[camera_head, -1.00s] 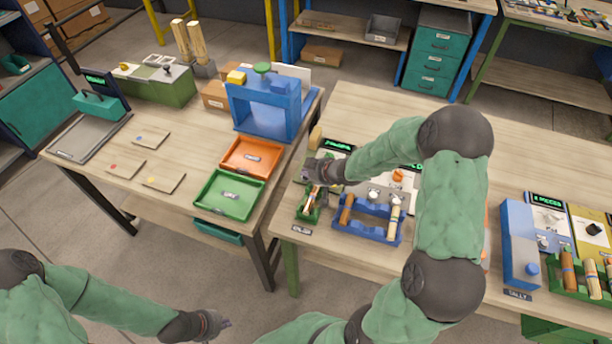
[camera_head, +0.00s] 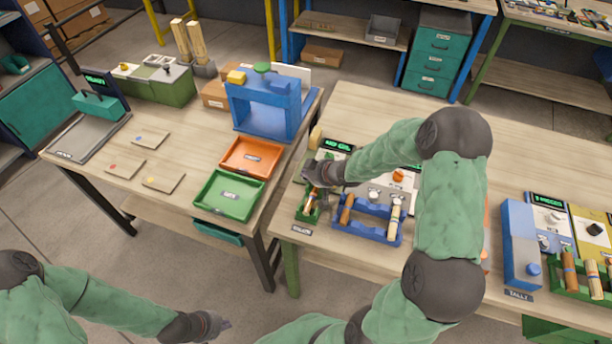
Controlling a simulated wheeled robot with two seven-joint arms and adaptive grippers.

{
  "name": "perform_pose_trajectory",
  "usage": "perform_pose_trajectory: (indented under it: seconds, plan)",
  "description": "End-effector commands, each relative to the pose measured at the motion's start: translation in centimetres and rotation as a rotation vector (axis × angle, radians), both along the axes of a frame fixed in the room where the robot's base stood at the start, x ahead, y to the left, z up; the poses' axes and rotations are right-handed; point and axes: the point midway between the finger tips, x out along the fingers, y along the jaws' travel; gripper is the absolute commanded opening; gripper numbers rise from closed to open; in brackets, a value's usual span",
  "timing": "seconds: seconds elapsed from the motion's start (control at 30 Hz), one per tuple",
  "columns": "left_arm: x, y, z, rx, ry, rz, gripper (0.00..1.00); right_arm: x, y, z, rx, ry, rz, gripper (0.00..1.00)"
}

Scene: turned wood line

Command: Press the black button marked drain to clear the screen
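My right gripper (camera_head: 318,174) is over the station at the left end of the right table. It hides part of that station's panel, and I cannot make out a black drain button there. A small screen with green text (camera_head: 338,145) stands just behind the gripper; its text is too small to read surely. A green holder (camera_head: 308,213) with a wooden piece sits below the gripper. Whether the fingers touch anything or are shut is unclear. My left gripper (camera_head: 210,325) hangs low over the floor at the bottom, away from both tables.
A blue rack (camera_head: 368,229) with turned pieces stands right of the gripper, near white and orange knobs. A blue box (camera_head: 520,250) and a yellow panel with a black knob (camera_head: 594,229) are further right. Green (camera_head: 229,195) and orange (camera_head: 253,157) trays lie on the left table.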

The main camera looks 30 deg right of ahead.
Motion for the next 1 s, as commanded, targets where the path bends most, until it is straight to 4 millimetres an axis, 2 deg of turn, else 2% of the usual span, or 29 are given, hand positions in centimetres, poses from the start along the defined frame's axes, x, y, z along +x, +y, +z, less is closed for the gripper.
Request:
perform_pose_trajectory:
  seconds: [0.47, 0.87, 1.0]
  plan:
    - [0.0, 0.0, 1.7, 0.000, 0.000, 0.000, 0.00, -0.1, 0.0, 1.5, 0.000, 0.001, -0.001, 0.00]
    - [0.0, 0.0, 1.8, 0.000, 0.000, 0.000, 0.00, -0.1, 0.0, 1.6, 0.000, 0.001, 0.000, 0.00]
    - [0.0, 0.0, 2.6, 0.000, 0.000, 0.000, 0.00, 0.0, 0.0, 2.4, 0.000, 0.001, 0.000, 0.00]
